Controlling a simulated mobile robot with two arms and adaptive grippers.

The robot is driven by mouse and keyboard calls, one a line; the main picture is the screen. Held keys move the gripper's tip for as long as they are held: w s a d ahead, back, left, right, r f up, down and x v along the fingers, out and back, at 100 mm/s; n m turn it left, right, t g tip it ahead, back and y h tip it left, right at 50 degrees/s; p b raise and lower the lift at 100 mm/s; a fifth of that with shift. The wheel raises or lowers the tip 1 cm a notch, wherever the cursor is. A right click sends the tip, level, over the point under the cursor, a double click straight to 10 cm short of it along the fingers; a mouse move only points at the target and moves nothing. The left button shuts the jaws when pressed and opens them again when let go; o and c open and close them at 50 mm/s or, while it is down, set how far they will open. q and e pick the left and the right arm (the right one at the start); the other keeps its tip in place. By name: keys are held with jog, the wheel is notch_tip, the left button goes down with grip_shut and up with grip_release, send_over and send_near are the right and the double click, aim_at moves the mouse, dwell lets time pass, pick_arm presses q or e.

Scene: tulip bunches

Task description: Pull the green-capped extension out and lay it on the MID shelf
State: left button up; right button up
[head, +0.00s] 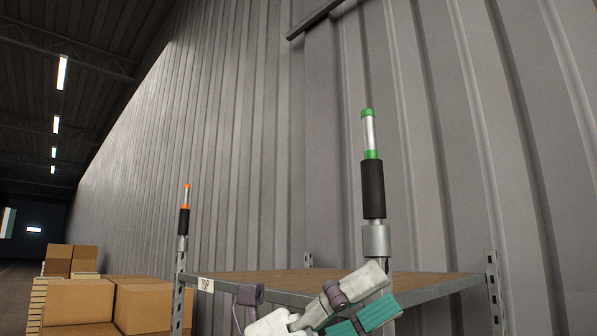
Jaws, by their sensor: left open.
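The green-capped extension (370,135) stands upright at the right of centre, a silver tube with a green cap and a green lower band. It rises from a black sleeve (373,190) above a grey metal collar (376,241) at the rack's front. My left gripper (360,321) is open at the bottom edge, below the collar and apart from the extension, with teal finger pads. Part of it is cut off by the frame. The MID shelf is not in view; only the shelf labelled TOP (290,281) shows. My right gripper is not in view.
An orange-capped extension (186,195) stands upright at the rack's left post. A corrugated grey wall (270,150) rises behind the rack. Cardboard boxes (80,301) are stacked at the lower left. The visible part of the TOP shelf's board looks bare.

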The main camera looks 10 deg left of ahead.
pick_arm(q)
notch_tip(320, 180, up, 4)
jog(key=s+d+m+t+y, duration=0.1)
jog(key=d+m+t+y, duration=0.15)
jog(key=y, duration=0.25)
jog(key=n+t+y, duration=0.5)
jog(key=t+y, duration=0.3)
jog(key=t, duration=0.2)
send_near(367, 190)
jog(key=p+x, duration=0.6)
jog(key=x, duration=0.4)
jog(key=shift+w+d, duration=0.1)
jog(key=shift+w, duration=0.05)
jog(key=shift+w+d+f, duration=0.2)
jog(key=shift+w+d, duration=0.15)
jog(key=shift+w, duration=0.15)
grip_shut()
